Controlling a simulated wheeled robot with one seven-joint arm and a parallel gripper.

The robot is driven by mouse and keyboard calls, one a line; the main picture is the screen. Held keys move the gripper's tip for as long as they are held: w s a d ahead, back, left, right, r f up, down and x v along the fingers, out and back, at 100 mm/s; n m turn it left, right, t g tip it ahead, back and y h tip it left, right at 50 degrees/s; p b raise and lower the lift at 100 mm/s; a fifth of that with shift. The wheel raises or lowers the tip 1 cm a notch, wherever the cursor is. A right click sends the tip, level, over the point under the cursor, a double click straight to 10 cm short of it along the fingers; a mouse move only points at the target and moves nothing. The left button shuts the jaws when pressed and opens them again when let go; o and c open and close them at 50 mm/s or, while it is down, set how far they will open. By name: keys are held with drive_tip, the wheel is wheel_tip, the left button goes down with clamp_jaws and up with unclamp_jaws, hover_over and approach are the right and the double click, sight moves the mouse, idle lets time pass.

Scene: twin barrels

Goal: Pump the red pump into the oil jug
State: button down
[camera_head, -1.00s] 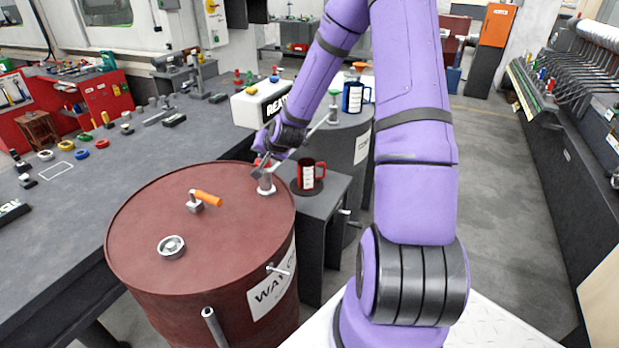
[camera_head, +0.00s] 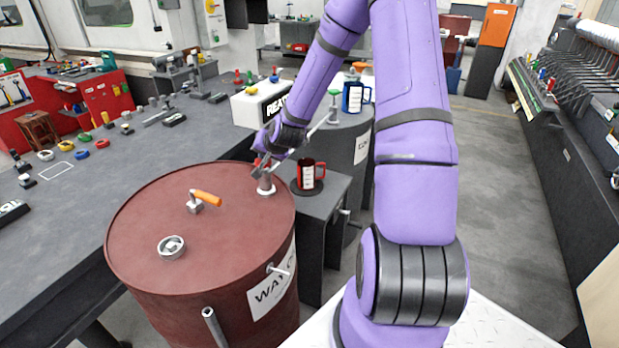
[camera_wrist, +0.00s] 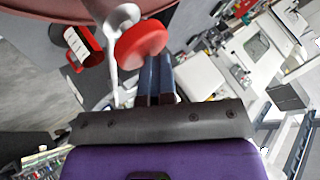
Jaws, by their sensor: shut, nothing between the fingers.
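The red pump has a round red knob (camera_wrist: 140,43) on a grey stem, and stands at the right rim of the dark red barrel (camera_head: 150,220). The pump's grey body (camera_head: 266,184) shows beneath my gripper in the head view. My gripper (camera_head: 261,168) is shut and empty at the pump's top. In the wrist view my gripper's fingers (camera_wrist: 158,62) lie right beside the knob, overlapping it in the picture; I cannot tell whether they touch. The red oil jug (camera_head: 308,174) with a white label stands upright right of the pump; it also shows in the wrist view (camera_wrist: 84,48).
A valve with an orange handle (camera_head: 206,198) and a round cap (camera_head: 171,246) sit on the barrel top. A grey barrel (camera_head: 345,145) with a green-topped pump stands behind, near a blue jug (camera_head: 352,97). A workbench (camera_head: 60,215) lies to the left.

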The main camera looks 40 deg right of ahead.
sight(268, 164)
drive_tip(key=shift+s+a+f, duration=0.1)
drive_tip(key=shift+s+f, duration=0.5)
drive_tip(key=shift+f, duration=0.35)
drive_tip(key=shift+s+a+f, duration=0.1)
drive_tip(key=shift+s+f, duration=0.1)
drive_tip(key=shift+f, duration=0.4)
drive_tip(key=shift+s+f, duration=0.1)
drive_tip(key=shift+f, duration=0.1)
drive_tip(key=shift+w+r, duration=0.25)
drive_tip(key=shift+r, duration=0.7)
drive_tip(key=shift+w+r, duration=0.25)
drive_tip(key=shift+r, duration=1.65)
drive_tip(key=shift+w+r, duration=0.1)
drive_tip(key=shift+w, duration=0.05)
